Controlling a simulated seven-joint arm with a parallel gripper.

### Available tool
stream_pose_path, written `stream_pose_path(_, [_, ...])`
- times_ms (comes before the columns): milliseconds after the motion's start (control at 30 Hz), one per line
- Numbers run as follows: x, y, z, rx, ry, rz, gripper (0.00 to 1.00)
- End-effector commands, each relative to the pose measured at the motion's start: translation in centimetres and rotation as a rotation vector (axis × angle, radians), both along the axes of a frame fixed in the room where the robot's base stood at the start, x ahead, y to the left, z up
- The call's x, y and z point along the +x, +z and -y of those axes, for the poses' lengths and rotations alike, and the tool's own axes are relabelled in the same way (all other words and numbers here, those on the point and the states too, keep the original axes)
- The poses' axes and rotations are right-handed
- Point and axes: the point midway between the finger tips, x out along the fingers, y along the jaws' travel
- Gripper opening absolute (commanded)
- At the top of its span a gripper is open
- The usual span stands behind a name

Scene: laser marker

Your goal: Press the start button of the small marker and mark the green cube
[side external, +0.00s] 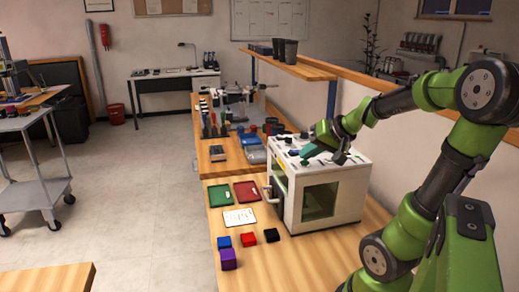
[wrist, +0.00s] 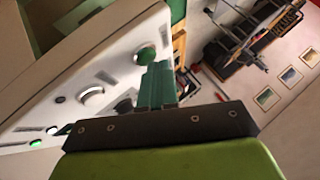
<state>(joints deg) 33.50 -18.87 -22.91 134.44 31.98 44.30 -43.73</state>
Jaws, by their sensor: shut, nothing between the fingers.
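The small marker (side external: 346,195) is a white box with a green-tinted window, standing on the wooden bench. Its top panel carries several controls, and the panel fills the left of the wrist view (wrist: 45,80). A round green button (wrist: 146,55) shows on the panel just beyond my fingertips. A small green light or button (wrist: 36,143) shows at the lower left. My gripper (side external: 306,156) is shut and empty, low over the marker's top; its teal fingers also show in the wrist view (wrist: 158,70). I cannot tell whether it touches the panel. No green cube can be made out.
A shelf (side external: 290,66) runs behind.

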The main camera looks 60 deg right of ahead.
Motion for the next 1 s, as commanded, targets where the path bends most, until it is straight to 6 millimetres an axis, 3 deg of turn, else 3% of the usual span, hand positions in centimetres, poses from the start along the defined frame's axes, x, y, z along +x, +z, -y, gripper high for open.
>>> stream_pose_path(567, [0.0,-0.4,0.0,0.002,0.0,-0.002,0.0])
stream_pose_path(1000, [0.0,1.3,0.0,0.0,0.0,-0.001,0.0])
